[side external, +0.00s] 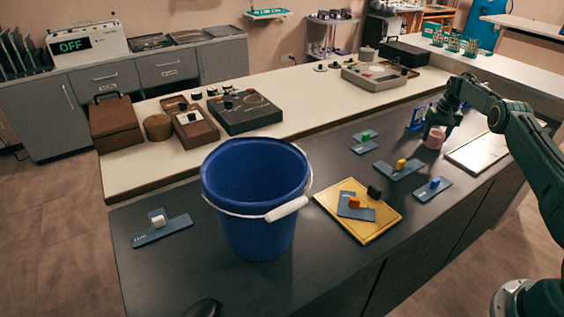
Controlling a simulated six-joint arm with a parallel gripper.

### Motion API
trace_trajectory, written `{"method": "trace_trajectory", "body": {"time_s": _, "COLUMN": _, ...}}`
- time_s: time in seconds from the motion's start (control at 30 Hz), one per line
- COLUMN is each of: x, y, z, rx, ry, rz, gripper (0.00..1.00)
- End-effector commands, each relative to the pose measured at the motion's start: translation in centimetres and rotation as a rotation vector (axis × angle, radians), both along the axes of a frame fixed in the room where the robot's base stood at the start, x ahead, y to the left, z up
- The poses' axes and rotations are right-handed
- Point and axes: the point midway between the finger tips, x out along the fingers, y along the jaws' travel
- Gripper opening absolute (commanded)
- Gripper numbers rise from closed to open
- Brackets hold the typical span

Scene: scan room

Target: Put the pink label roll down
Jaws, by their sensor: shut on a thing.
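The pink label roll (434,139) is at the far right part of the dark counter (330,265). My gripper (436,128) is above it with its jaws pointing down, shut on the roll. The roll is small in this view, and I cannot tell whether its underside touches the counter. The gripper hides part of the roll's top.
A blue bucket (250,215) stands on the counter. A yellow board (375,228) and several grey plates with coloured blocks lie between it and the gripper. A blue rack (415,119) is just left of the roll. A pale tray (478,152) lies right.

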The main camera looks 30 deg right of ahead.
Motion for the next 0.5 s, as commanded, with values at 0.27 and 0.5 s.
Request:
{"method": "trace_trajectory", "body": {"time_s": 0.27, "x": 0.02, "y": -0.03, "z": 0.0, "rx": -0.001, "ry": -0.001, "rz": 0.0, "gripper": 0.34}}
{"method": "trace_trajectory", "body": {"time_s": 0.5, "x": 0.01, "y": -0.02, "z": -0.31, "rx": 0.0, "ry": -0.001, "rz": -0.001, "gripper": 0.73}}
